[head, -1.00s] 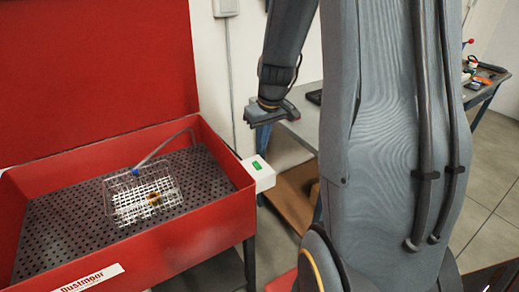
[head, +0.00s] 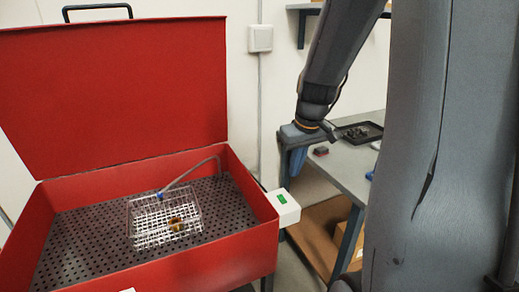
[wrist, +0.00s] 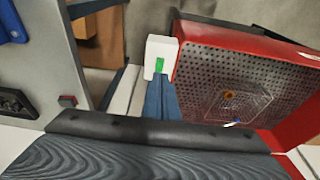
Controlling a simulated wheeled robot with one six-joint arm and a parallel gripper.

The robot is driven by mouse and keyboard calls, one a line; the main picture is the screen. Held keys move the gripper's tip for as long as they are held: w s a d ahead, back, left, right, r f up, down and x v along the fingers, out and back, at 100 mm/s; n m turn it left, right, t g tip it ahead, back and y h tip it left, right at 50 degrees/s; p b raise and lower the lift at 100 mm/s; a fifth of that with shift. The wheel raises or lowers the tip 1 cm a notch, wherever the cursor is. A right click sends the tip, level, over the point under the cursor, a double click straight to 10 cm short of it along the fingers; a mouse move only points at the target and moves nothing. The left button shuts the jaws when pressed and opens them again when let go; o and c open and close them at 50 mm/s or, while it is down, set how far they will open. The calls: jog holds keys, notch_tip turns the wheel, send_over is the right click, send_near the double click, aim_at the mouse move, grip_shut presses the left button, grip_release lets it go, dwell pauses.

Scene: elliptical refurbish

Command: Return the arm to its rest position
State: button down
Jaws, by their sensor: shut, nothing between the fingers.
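My arm hangs down at the right of the head view, with my gripper (head: 293,158) to the right of the red parts washer (head: 160,262). The fingers point down and are closed together with nothing between them. In the wrist view my gripper (wrist: 161,100) shows as blue fingers pressed together, in front of the white box with a green display (wrist: 158,52). The gripper looks apart from the washer and the grey table (head: 350,165).
A wire basket (head: 140,222) with a small brass-coloured part (head: 177,224) sits in the washer, a hose beside it. The washer's lid (head: 115,95) stands open. The grey table behind holds a black tray (head: 358,131) and a small red object (head: 321,151). Cardboard (head: 318,235) lies below.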

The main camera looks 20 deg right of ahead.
jog(key=s+a+f+b, duration=0.1)
jog(key=s+a+f, duration=0.1)
jog(key=a, duration=0.3)
jog(key=s+a+f, duration=0.2)
jog(key=s+a, duration=0.3)
jog(key=s+a+f+g+b, duration=0.1)
jog(key=s+a+f, duration=0.2)
jog(key=a, duration=0.2)
jog(key=shift+s+b, duration=0.2)
jog(key=shift+b, duration=0.1)
